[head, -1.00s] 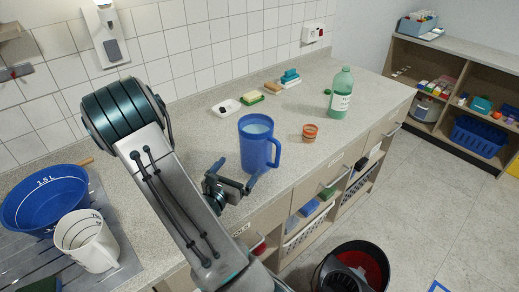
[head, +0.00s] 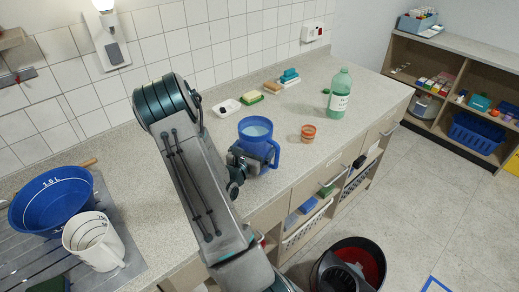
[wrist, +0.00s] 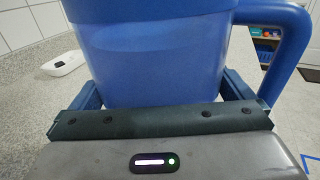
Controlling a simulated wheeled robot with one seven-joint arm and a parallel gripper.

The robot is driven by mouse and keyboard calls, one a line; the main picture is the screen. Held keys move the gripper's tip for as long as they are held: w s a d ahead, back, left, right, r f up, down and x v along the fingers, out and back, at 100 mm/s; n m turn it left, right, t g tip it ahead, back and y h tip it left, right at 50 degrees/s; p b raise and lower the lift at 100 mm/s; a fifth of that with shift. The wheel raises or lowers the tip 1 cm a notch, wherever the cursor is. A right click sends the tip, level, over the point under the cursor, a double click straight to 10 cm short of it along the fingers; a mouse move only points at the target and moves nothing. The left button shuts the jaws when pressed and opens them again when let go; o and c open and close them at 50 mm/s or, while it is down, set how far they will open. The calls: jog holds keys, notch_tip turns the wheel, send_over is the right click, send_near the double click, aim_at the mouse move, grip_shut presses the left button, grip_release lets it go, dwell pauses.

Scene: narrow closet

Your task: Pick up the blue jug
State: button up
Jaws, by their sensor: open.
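The blue jug (head: 256,132) stands upright on the speckled counter, its handle on the right. It holds something pale, seen through its open top. In the wrist view the jug (wrist: 150,60) fills the upper middle, with its handle (wrist: 290,45) at the right. My gripper (head: 258,160) is open around the lower part of the jug. In the wrist view one finger (wrist: 88,95) is to the left of the jug and the other (wrist: 236,85) to the right, below the handle. I cannot tell whether the fingers touch it.
A white dish (head: 228,107) and sponges lie behind. A blue basin (head: 52,200) and a white measuring jug (head: 95,242) are at the left. A bin (head: 348,268) stands on the floor.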

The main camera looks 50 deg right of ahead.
aim_at(262, 128)
jog(key=shift+c, duration=0.3)
jog(key=c, duration=1.5)
jog(key=shift+r, duration=0.1)
jog(key=shift+c, duration=0.4)
jog(key=shift+r, duration=0.15)
jog(key=shift+r+b, duration=0.5)
jog(key=shift+r, duration=1.4)
jog(key=s+d+r+b, duration=0.2)
jog(key=s+r, duration=0.4)
jog(key=s, duration=0.5)
jog(key=shift+d+r, duration=0.3)
jog(key=shift+r, duration=0.1)
jog(key=shift+s, duration=0.15)
